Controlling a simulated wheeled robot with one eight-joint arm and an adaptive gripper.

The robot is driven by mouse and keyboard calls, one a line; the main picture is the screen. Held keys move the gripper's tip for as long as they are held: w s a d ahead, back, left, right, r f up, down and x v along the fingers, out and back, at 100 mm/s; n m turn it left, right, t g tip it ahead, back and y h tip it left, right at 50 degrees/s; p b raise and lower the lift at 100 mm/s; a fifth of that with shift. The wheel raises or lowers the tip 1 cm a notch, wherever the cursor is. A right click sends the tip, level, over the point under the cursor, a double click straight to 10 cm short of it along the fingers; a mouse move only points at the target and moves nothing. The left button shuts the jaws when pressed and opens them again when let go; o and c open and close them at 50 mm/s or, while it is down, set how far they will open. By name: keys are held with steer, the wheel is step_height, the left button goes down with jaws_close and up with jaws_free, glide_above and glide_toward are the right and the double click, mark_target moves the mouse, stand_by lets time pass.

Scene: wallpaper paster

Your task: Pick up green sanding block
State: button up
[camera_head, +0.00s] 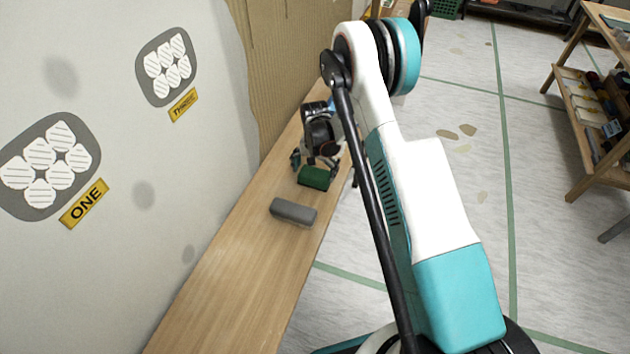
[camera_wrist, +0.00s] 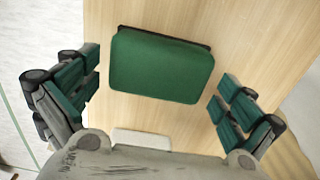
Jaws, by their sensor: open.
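The green sanding block (camera_head: 314,178) lies on a narrow wooden bench in the head view, just below my gripper (camera_head: 318,158). In the wrist view the green block (camera_wrist: 162,66) shows its flat top in the upper middle, with a dark edge along its far side. My gripper (camera_wrist: 158,100) is open, with one green-padded finger to the left of the block and one to the right. A visible gap separates each finger from the block in the wrist view. The exact height of the fingers above the bench is hard to tell.
A grey block (camera_head: 293,212) lies on the wooden bench (camera_head: 235,265), nearer the camera than the green one. A wall with panels and yellow labels (camera_head: 84,204) runs along the bench's left side. A pale object (camera_wrist: 140,139) shows beneath my gripper in the wrist view.

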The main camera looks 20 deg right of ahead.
mark_target(315, 173)
step_height(315, 173, down, 2)
steer(key=shift+f, duration=0.1)
steer(key=c, duration=0.9)
steer(key=shift+o, duration=0.2)
steer(key=shift+r, duration=0.2)
step_height(315, 173, up, 20)
steer(key=p, duration=0.6)
steer(key=shift+p, duration=0.3)
steer(key=shift+f, duration=0.1)
